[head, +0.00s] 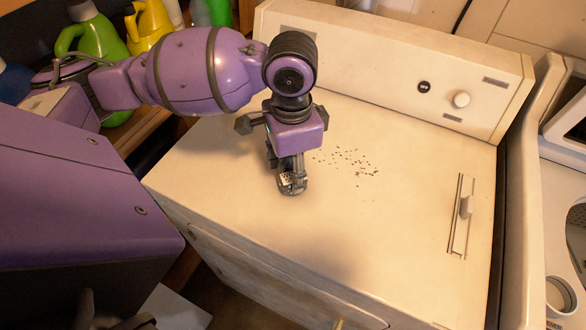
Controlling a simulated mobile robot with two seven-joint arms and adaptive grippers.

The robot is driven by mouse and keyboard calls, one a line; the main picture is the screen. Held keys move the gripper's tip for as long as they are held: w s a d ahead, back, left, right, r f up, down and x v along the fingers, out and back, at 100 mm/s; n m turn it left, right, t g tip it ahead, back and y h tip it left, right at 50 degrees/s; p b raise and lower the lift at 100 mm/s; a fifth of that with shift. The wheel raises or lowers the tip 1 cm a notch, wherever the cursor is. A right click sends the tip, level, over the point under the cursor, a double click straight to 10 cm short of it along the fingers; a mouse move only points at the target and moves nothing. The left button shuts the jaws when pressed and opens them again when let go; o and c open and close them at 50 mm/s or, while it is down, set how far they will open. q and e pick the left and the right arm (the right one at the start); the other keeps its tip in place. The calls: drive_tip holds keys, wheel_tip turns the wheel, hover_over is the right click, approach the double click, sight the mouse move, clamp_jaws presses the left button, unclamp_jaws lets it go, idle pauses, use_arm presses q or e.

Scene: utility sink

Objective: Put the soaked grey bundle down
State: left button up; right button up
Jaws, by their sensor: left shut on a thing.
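My left gripper (291,184) points down over the left-middle part of the cream machine top (390,225). It is shut on a small, mottled grey thing at its fingertips, which I take to be the grey bundle. The fingers and wrist hide most of it, and its shape cannot be made out. I cannot tell whether it touches the top or hangs just above it. My right gripper is not in view.
Dark specks (345,160) lie on the top right of the gripper. A back panel with a knob (461,99) rises behind, and a slotted latch (463,212) is at the right. The front middle is clear. Bottles (105,48) stand at the back left.

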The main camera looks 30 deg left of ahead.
use_arm(q)
drive_tip(key=shift+f, duration=0.5)
drive_tip(key=shift+r, duration=0.1)
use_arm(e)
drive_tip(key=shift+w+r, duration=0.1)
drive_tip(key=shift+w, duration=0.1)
use_arm(q)
drive_tip(key=o, duration=1.7)
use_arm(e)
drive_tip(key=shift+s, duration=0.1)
use_arm(q)
wheel_tip(320, 180, up, 12)
drive_tip(key=p, duration=0.1)
drive_tip(key=shift+p, duration=0.4)
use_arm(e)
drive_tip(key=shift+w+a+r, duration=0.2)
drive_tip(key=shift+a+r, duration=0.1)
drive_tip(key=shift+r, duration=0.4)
